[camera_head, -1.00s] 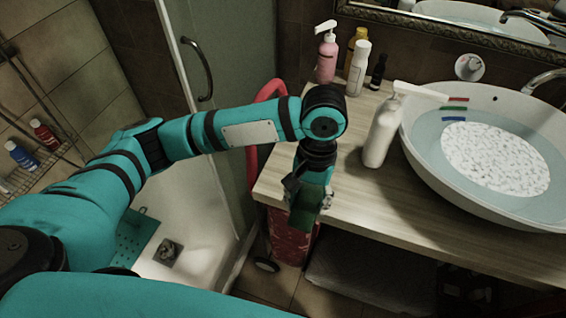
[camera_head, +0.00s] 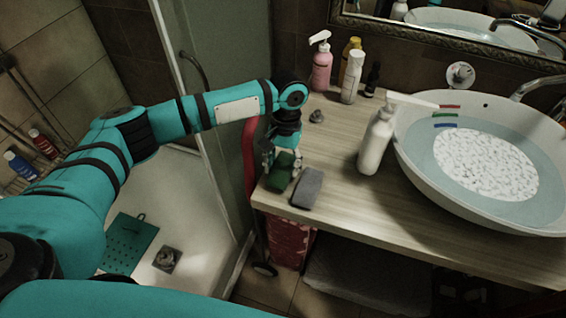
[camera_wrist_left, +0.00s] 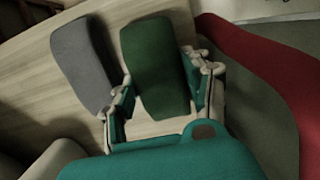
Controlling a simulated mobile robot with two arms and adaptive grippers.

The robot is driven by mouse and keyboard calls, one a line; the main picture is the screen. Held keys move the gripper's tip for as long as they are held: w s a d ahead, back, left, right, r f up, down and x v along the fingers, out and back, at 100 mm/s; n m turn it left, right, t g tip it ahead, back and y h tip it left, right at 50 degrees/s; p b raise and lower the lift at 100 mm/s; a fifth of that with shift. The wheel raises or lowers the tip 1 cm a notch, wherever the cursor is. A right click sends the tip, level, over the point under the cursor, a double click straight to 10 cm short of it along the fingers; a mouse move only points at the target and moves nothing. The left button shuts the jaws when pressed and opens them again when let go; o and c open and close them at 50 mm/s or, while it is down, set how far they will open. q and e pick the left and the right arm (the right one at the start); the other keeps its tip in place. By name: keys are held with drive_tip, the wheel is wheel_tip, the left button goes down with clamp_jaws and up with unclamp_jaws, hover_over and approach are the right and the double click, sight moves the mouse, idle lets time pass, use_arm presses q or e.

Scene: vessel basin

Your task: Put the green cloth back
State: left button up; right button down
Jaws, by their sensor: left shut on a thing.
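The green cloth (camera_head: 281,180) is a dark green folded pad at the left end of the wooden counter. My left gripper (camera_head: 277,168) is shut on it from above. The left wrist view shows the green cloth (camera_wrist_left: 157,65) between the two fingers of the left gripper (camera_wrist_left: 165,95). A similar grey cloth (camera_head: 307,187) lies on the counter just right of it, and the grey cloth (camera_wrist_left: 85,62) also shows in the wrist view, a small gap apart. I cannot tell whether the green cloth touches the counter. My right gripper is not in view.
A white pump bottle (camera_head: 376,141) stands right of the cloths, beside the water-filled basin (camera_head: 415,165). A pink pump bottle (camera_head: 321,68) and several small bottles stand at the back. A small dark object (camera_head: 316,116) lies behind the cloths. The counter's front strip (camera_head: 400,215) is clear.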

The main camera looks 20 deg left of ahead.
sight(286, 159)
use_arm(q)
drive_tip(key=shift+f, duration=0.2)
drive_tip(key=shift+f, duration=0.15)
drive_tip(key=o, duration=0.7)
drive_tip(key=shift+o, duration=0.2)
wheel_tip(286, 159, up, 12)
drive_tip(key=w+b, duration=0.1)
drive_tip(key=shift+w+b, duration=0.35)
drive_tip(key=shift+w, duration=0.05)
